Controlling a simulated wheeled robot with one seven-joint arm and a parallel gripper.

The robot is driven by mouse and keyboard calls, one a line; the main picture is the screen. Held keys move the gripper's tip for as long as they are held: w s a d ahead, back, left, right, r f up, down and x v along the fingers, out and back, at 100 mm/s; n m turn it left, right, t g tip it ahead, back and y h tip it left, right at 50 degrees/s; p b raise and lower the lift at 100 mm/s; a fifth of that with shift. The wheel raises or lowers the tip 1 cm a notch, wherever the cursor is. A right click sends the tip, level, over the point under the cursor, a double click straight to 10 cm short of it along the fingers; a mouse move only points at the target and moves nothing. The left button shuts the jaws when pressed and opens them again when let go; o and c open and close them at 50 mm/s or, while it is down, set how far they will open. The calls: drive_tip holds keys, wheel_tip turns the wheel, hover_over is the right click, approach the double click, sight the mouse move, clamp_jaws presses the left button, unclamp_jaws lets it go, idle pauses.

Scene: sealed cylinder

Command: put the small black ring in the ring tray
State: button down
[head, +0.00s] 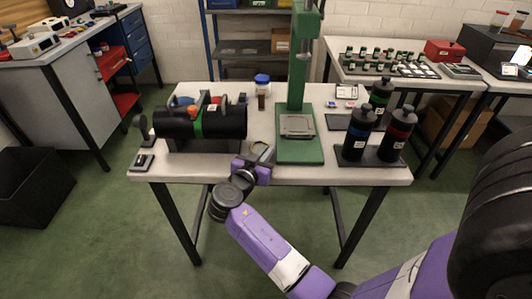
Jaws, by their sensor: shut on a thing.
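My gripper (264,152) is at the front edge of the main table, between the black cylinder (224,122) and the green press (300,150). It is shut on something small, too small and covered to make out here. I cannot pick out the small black ring. A small flat dark tray (142,163) with a white label lies at the table's front left corner. I cannot tell whether it is the ring tray. The black cylinder lies on its side in a dark cradle, with a green band and an orange part on it.
A blue-lidded jar (262,90) stands behind the gripper. Black bottles (360,133) stand on a dark tray at the right. A small dark stand (145,128) is left of the cylinder. The green press column rises high. The table (238,172) is bare along parts of its front edge.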

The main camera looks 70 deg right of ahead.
drive_tip(key=shift+f, duration=0.15)
drive_tip(key=c, duration=1.9)
unclamp_jaws()
